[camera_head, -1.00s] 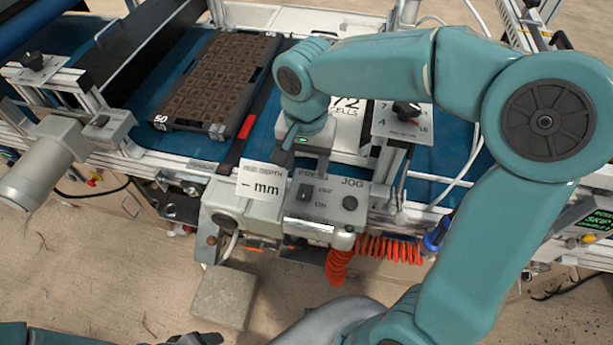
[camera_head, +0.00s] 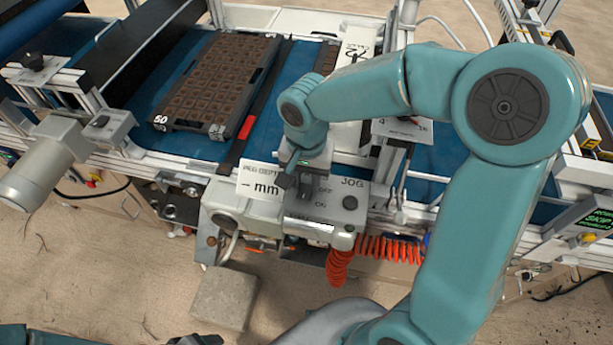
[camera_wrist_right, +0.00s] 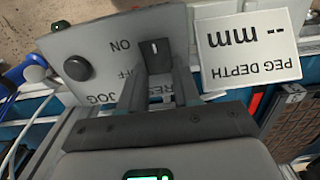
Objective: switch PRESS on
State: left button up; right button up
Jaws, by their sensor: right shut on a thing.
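The PRESS switch is a small dark switch with a light mark, seen in the right wrist view (camera_wrist_right: 155,50) on a grey control panel (camera_wrist_right: 110,40). ON and OFF are printed beside it. My right gripper (camera_head: 305,188) is over this panel in the head view and hides most of the switch there. In the wrist view the two fingers of the right gripper (camera_wrist_right: 160,80) reach to either side of the switch, shut on it. I cannot tell whether it stands at ON or OFF. A dark part of my left gripper (camera_head: 193,340) shows at the bottom edge.
A round black JOG knob (camera_head: 350,203) sits right of the switch. A white PEG DEPTH card (camera_head: 260,181) stands close on the left. A dark cell tray (camera_head: 215,85) lies on the blue belt. An orange coiled hose (camera_head: 385,247) hangs below the panel.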

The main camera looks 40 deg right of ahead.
jog(key=t+h+b, duration=0.1)
jog(key=b, duration=0.4)
jog(key=s+a+t+h+b, duration=0.1)
jog(key=t+h+b, duration=0.1)
jog(key=b, duration=0.3)
jog(key=shift+a+r+h+b, duration=0.1)
jog(key=shift+h+b, duration=0.2)
jog(key=shift+b, duration=0.1)
jog(key=shift+r, duration=0.2)
jog(key=o, duration=1.1)
jog(key=shift+c, duration=0.2)
jog(key=p+v, duration=0.2)
jog(key=v, duration=1.4)
jog(key=shift+s+a+p, duration=0.15)
jog(key=shift+s+p, duration=0.05)
jog(key=shift+p, duration=0.15)
